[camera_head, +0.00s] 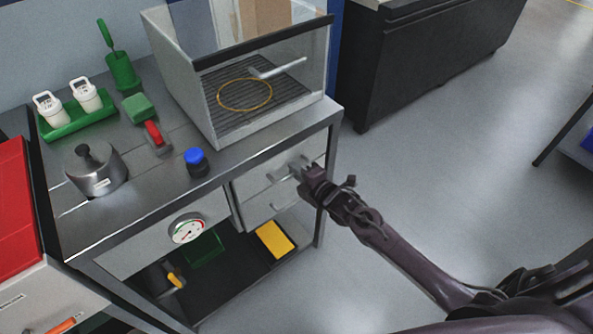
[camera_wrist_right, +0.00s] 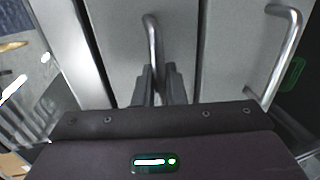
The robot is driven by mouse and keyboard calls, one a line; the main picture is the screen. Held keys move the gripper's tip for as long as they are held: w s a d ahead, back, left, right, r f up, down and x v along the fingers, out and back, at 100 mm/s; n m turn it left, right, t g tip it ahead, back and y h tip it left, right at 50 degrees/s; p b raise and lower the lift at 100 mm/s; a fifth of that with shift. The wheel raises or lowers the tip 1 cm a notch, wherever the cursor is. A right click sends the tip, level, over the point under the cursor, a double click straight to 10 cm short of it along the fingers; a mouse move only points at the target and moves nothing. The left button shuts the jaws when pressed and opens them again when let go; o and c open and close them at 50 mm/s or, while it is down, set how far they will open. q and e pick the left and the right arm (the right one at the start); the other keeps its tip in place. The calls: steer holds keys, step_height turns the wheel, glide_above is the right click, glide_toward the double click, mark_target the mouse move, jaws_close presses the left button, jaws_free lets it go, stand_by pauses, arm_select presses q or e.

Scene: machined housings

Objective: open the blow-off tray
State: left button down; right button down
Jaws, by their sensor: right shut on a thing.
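Under the clear-walled box (camera_head: 205,110) on the bench are grey fronts with bar handles; no label tells which is the blow-off tray. My right gripper (camera_head: 303,170) is at the upper front (camera_head: 256,184). In the right wrist view my right gripper (camera_wrist_right: 159,84) is shut on a metal bar handle (camera_wrist_right: 152,32) of the left panel (camera_wrist_right: 118,45). Its fingers hide the handle's lower part. A second handle (camera_wrist_right: 291,62) on the neighbouring panel (camera_wrist_right: 232,55) is free. I see no clear opening of the held front. My left gripper is not in view.
The bench top (camera_head: 165,190) carries a steel pot (camera_head: 95,172), a blue-capped jar (camera_head: 196,161) and a red-handled item (camera_head: 155,136). A dial gauge (camera_head: 187,229) is on the bench front. A yellow item (camera_head: 275,240) lies on the lower shelf. The floor to the right is clear.

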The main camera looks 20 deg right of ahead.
steer(key=f+p+v, duration=0.1)
steer(key=p+v, duration=0.2)
steer(key=v, duration=0.5)
steer(key=f+p+v, duration=0.2)
steer(key=p+v, duration=0.1)
steer(key=v, duration=0.6)
steer(key=s+f+p+v, duration=0.1)
steer(key=p+v, duration=0.3)
steer(key=v, duration=0.5)
steer(key=shift+s+d+f, duration=0.2)
steer(key=shift+d+f, duration=0.05)
steer(key=shift+f, duration=0.5)
steer(key=c, duration=1.6)
jaws_free()
steer(key=b+v, duration=0.1)
steer(key=v, duration=0.6)
steer(key=shift+s+d, duration=0.1)
steer(key=shift+s, duration=0.2)
